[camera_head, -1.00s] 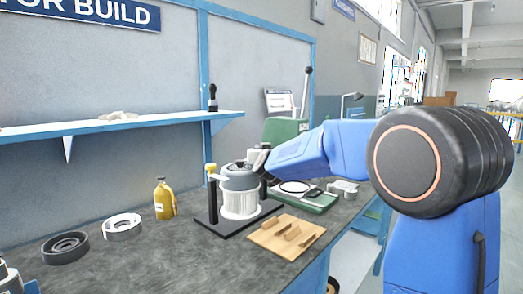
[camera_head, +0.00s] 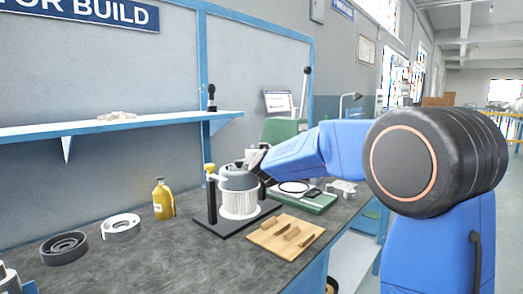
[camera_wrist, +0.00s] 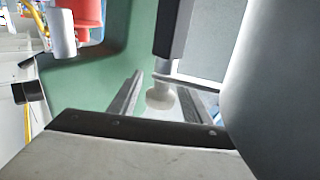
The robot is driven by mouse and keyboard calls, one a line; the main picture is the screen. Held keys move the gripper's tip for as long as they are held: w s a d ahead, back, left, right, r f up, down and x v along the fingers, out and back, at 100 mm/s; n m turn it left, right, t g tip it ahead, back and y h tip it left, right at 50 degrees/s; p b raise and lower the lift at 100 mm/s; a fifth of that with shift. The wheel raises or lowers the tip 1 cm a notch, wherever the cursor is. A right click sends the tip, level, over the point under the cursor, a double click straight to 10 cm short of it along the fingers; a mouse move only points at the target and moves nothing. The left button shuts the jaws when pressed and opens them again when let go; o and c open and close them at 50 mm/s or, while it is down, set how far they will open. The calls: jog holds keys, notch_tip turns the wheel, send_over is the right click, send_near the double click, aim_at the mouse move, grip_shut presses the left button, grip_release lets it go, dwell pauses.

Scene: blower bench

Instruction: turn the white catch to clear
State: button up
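The blower unit (camera_head: 239,181), with a grey cap and a white ribbed body, stands upright on a black base. A small white catch (camera_head: 251,154) seems to show at the right of its cap, partly hidden by my gripper (camera_head: 257,164). In the wrist view, a white rounded end (camera_wrist: 160,98), likely the catch, lies between the two fingers of my gripper (camera_wrist: 160,92). The fingers are apart, with gaps visible beside the white end. I cannot tell whether either finger touches it. A large grey curved surface fills the right of the wrist view.
A black post with a yellow knob (camera_head: 210,169) stands left of the unit. A wooden board with pegs (camera_head: 268,241) lies in front, and a green tray (camera_head: 318,205) to the right. A yellow bottle (camera_head: 163,200) and two rings stand left.

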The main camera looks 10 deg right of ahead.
jog(key=s+a, duration=0.2)
jog(key=s, duration=1.5)
jog(key=shift+a, duration=0.4)
jog(key=shift+s, duration=0.1)
